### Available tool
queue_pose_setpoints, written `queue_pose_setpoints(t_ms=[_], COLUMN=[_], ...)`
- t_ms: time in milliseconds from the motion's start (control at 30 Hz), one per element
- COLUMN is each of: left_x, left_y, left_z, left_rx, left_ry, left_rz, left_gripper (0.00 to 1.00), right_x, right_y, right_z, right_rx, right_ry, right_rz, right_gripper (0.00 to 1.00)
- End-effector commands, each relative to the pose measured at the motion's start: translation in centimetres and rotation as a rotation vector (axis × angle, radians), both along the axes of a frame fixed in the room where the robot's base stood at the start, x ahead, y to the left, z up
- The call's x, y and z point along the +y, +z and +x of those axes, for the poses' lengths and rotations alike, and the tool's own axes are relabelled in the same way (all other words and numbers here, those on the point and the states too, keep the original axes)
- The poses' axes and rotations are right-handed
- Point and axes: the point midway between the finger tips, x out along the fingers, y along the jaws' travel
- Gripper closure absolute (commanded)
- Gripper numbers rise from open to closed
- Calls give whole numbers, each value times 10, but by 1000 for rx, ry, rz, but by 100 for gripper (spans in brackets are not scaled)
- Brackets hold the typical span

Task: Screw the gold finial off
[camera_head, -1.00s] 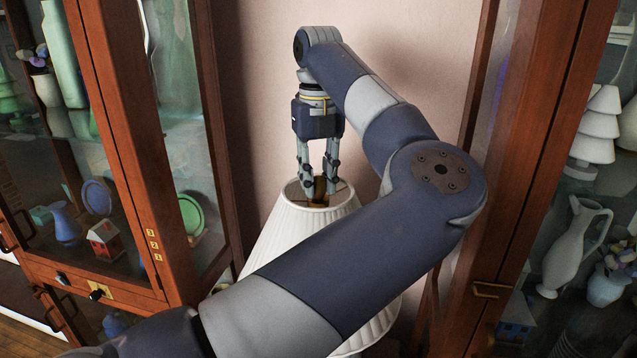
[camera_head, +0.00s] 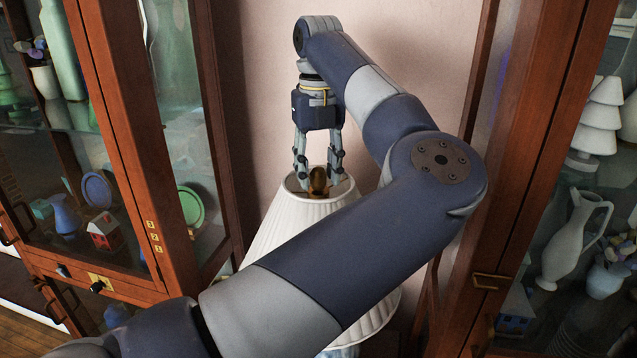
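The gold finial (camera_head: 318,181) stands upright at the top centre of a white pleated lampshade (camera_head: 292,228). My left gripper (camera_head: 319,174) points down over the shade's top opening. Its two fingers are spread, one on each side of the finial's upper part, and a gap seems to show on both sides. The finial's lower end is hard to make out inside the shade's rim. My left arm crosses in front of the shade and hides much of its right side. My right gripper is not in view.
A wooden glass-fronted cabinet (camera_head: 134,150) with ornaments stands on the left. Another cabinet (camera_head: 533,150) with a white jug (camera_head: 573,242) stands on the right. The pink wall (camera_head: 265,90) is close behind the lamp.

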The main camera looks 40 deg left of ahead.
Motion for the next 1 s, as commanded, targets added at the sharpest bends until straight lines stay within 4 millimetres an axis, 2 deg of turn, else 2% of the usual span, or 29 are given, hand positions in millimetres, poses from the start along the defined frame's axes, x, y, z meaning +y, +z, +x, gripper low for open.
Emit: queue_pose_setpoints(t_ms=[1000], left_x=[0], left_y=[-2], left_z=[0], left_rx=[0], left_ry=[-734], left_rz=[0], left_gripper=[60], right_x=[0], right_y=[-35], right_z=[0], right_rx=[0], right_ry=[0], right_rz=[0], right_gripper=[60])
